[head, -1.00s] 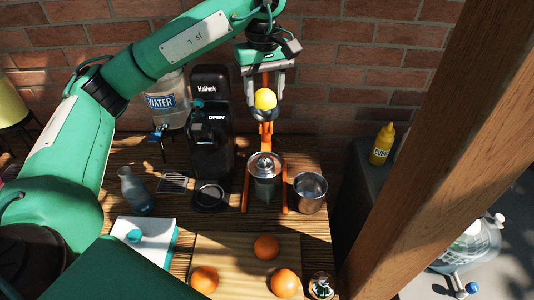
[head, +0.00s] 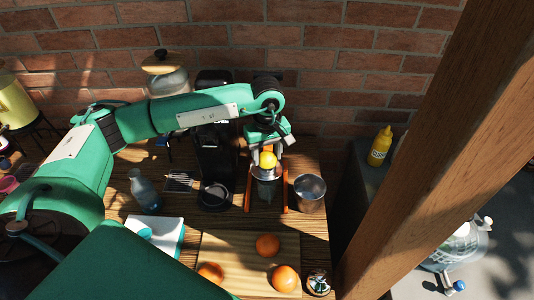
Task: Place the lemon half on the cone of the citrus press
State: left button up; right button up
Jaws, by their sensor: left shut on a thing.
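The lemon half (head: 267,160) is a small bright yellow dome in the head view. My left gripper (head: 268,153) comes down over it from above and is shut on it. The citrus press (head: 283,190) has orange uprights and a metal body and stands on the wooden table. The lemon half is directly above or at the top of the press. The cone is hidden behind the lemon half and gripper, so I cannot tell whether they touch. My right gripper is not in view.
A metal cup (head: 310,192) stands right beside the press. A black coffee machine (head: 213,150) stands close on its left. Oranges (head: 268,245) lie on a cutting board (head: 235,250) in front. A glass bottle (head: 145,190) stands further left. A wooden post (head: 430,150) rises at right.

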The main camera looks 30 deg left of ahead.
aim_at(267, 154)
pick_arm(q)
jog(key=shift+f, duration=0.85)
jog(key=o, duration=1)
jog(key=shift+c, duration=0.2)
jog(key=shift+r, duration=0.1)
jog(key=shift+r, duration=0.15)
notch_tip(267, 154, up, 11)
jog(key=b, duration=0.5)
jog(key=shift+r, duration=0.45)
jog(key=shift+s+f, duration=0.1)
